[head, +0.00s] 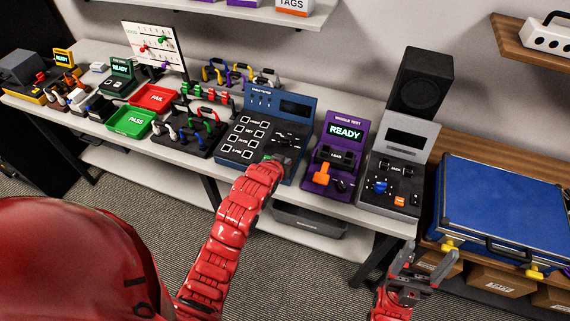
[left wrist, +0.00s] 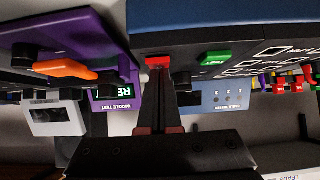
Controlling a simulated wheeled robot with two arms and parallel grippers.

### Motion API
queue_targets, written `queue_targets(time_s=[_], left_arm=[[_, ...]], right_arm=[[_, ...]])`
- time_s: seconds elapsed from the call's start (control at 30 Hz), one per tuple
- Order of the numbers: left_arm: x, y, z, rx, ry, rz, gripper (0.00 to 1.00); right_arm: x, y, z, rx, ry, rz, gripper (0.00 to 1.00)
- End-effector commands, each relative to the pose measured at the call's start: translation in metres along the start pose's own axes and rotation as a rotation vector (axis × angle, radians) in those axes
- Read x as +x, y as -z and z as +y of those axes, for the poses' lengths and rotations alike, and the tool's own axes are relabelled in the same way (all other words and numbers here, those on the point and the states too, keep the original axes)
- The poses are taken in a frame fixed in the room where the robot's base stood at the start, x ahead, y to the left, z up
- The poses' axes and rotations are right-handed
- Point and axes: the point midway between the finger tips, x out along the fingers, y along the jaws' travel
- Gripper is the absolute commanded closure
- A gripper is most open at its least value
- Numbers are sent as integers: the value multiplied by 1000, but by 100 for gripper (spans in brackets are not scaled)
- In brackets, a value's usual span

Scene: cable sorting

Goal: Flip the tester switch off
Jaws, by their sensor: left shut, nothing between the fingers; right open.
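The blue cable tester (head: 279,97) stands on the bench with a dark screen. My left gripper (head: 268,163) is shut and empty at the front edge of its panel. The arm hides the part of the panel under it. In the left wrist view, which is upside down, the closed fingers (left wrist: 160,85) reach up to a small red switch-like part (left wrist: 157,61) on the tester's front. I cannot tell whether they touch it or which way it is set. A green TEST button (left wrist: 214,58) is beside it. My right gripper (head: 424,266) is open and empty, in front of the bench.
A purple wiggle tester (head: 345,127) showing READY stands close right of the cable tester. A grey tester (head: 407,146) is beyond it, then a blue case (head: 503,208). Left are a cable rack (head: 190,141), green PASS tray (head: 131,121) and red FAIL tray (head: 154,98).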

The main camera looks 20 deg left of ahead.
Motion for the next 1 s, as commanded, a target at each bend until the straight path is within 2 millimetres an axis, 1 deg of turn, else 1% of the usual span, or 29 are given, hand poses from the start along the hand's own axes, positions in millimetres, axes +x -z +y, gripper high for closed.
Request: queue_targets(time_s=[0.03, 0.23, 0.53, 0.87, 1.0], left_arm=[[0, -3, 0, -1, 0, -9, 100], [1, -2, 0, -1, -1, -9, 100], [8, 12, 1, -1, -1, -2, 100], [8, 13, 0, -1, -1, -3, 100], [6, 22, 1, -1, -1, -1, 100]], right_arm=[[2, 0, 0, 0, 0, 0, 26], [0, 0, 0, 0, 0, 0, 26], [-6, -1, 0, 0, 0, 0, 26], [-6, -1, 0, 0, 0, 0, 26], [-6, -1, 0, 0, 0, 0, 26]])
